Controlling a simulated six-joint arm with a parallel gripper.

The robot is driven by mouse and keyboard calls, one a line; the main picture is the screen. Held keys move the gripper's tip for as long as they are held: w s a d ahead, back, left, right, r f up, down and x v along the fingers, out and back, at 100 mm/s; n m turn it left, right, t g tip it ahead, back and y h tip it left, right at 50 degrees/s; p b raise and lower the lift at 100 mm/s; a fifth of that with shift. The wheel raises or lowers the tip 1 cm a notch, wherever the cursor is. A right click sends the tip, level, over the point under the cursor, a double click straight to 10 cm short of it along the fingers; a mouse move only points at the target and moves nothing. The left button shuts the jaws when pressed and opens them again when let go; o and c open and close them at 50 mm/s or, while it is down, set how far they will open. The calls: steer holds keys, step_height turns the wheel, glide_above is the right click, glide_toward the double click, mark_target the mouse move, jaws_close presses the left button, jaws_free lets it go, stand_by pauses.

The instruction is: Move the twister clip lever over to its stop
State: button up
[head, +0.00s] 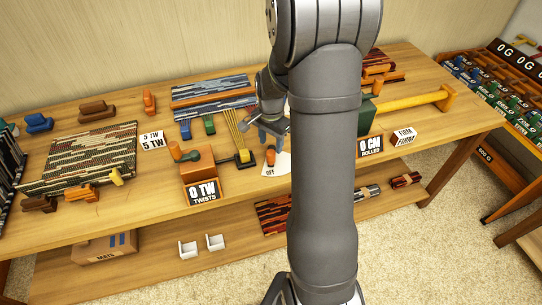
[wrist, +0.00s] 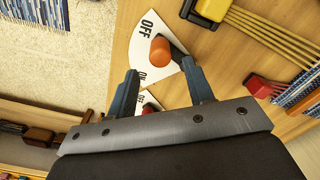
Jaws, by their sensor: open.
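The clip lever shows in the wrist view as an orange knob (wrist: 160,50) on a dark arm, over a white plate (wrist: 148,28) marked OFF and ON. The knob is close to the OFF lettering. In the head view the knob (head: 270,156) stands over the white plate (head: 281,168), beside the yellow cords (head: 236,128). My gripper (wrist: 159,67) is open, its two blue-grey fingers apart, with the knob just beyond and between the tips. In the head view my gripper (head: 270,130) is above the bench near the lever, partly hidden by my arm. Contact cannot be told.
Woven mats (head: 85,155) cover the left. A red part (wrist: 258,86) sits right in the wrist view.

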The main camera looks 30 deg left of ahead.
mark_target(271, 152)
step_height(271, 152, down, 7)
steer(key=shift+f, duration=0.15)
jaws_close()
stand_by(0.4)
